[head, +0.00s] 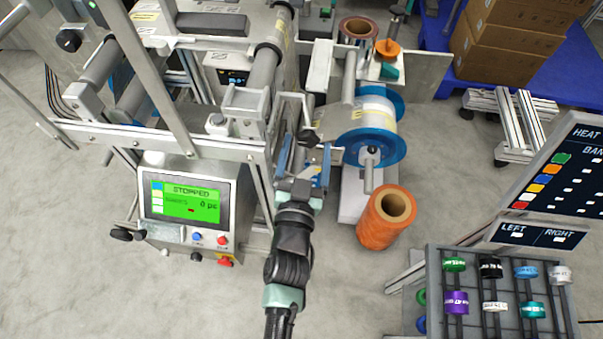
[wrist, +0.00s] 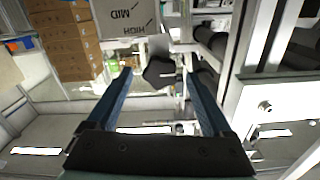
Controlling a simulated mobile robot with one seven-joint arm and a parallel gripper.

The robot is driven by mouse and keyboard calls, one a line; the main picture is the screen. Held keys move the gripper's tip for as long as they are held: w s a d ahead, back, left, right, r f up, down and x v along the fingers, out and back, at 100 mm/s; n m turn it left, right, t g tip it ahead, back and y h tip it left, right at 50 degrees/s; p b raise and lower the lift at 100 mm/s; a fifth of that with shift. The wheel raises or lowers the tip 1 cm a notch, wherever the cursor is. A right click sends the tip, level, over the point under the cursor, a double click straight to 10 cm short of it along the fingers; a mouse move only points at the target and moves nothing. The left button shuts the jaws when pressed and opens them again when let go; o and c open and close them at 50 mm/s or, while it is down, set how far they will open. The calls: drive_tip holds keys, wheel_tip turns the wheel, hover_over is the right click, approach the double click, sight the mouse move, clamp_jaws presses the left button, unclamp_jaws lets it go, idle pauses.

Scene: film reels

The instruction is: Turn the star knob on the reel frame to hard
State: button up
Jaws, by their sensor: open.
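In the wrist view the two blue fingers of my gripper (wrist: 158,78) are spread apart. A dark lobed knob (wrist: 159,71), which looks like the star knob, shows between their tips with gaps on both sides. Whether the tips reach to its depth I cannot tell. In the head view my gripper (head: 314,166) is beside the metal reel frame (head: 255,132). A dark knob-like part (head: 307,138) shows just beyond it, partly hidden.
A control box (head: 190,203) with a green STOPPED screen stands left of my arm. A blue-flanged reel (head: 381,151) and an orange roll (head: 371,228) are close on the right. A rack (head: 433,285) of coloured rolls is at lower right. Frame bars crowd the gripper's right in the wrist view.

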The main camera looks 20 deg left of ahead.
drive_tip(key=v, duration=0.6)
drive_tip(key=shift+s, duration=0.3)
